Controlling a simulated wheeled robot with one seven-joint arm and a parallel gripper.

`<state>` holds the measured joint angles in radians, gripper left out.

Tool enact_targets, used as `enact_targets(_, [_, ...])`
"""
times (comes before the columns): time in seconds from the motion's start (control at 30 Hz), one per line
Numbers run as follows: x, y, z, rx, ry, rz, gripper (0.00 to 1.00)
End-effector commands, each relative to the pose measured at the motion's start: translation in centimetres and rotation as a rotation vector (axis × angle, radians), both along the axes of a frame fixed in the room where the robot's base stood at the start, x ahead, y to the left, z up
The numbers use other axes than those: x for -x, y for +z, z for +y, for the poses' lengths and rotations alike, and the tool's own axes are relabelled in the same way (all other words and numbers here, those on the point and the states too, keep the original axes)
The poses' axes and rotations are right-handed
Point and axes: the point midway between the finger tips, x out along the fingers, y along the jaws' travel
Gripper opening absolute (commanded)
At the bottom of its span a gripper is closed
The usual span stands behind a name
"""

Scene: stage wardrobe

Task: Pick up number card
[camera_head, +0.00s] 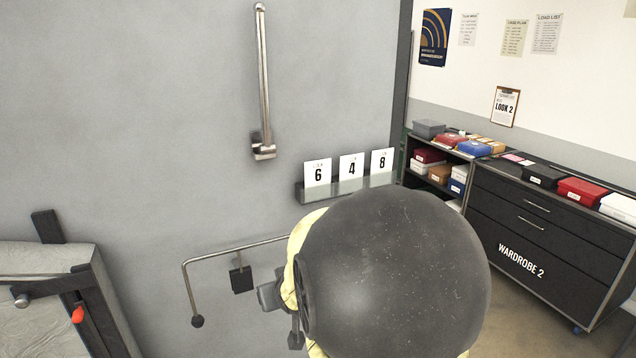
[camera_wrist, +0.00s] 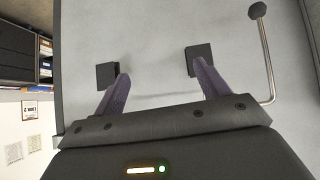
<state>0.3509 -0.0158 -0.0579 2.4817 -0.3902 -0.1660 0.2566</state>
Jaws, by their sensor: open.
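Three white number cards stand upright in a row on a narrow grey ledge (camera_head: 346,187) on the wall: card 6 (camera_head: 317,172) at left, card 4 (camera_head: 351,167) in the middle and card 8 (camera_head: 382,161) at right. No card shows in the wrist view. In the head view my dark round arm part hides most of my gripper, which sits below and left of the ledge.
A bent metal rail (camera_head: 232,249) with a ball end lies close to my gripper. A vertical metal bar (camera_head: 262,75) is on the wall above. A black drawer cabinet (camera_head: 540,215) with boxes stands at right. A grey padded piece (camera_head: 45,265) stands at lower left.

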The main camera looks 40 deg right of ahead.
Motion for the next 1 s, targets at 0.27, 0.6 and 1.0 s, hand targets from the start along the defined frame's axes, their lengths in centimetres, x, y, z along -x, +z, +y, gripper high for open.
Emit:
enact_targets(0.27, [0.7,9.8,-11.3,0.11,-0.062,-0.456,0.75])
enact_targets(0.6, [5.9,16.7,-15.0,0.141,0.046,-0.721,0.75])
enact_targets(1.0, [5.8,16.9,-15.0,0.138,0.058,-0.73,0.75])
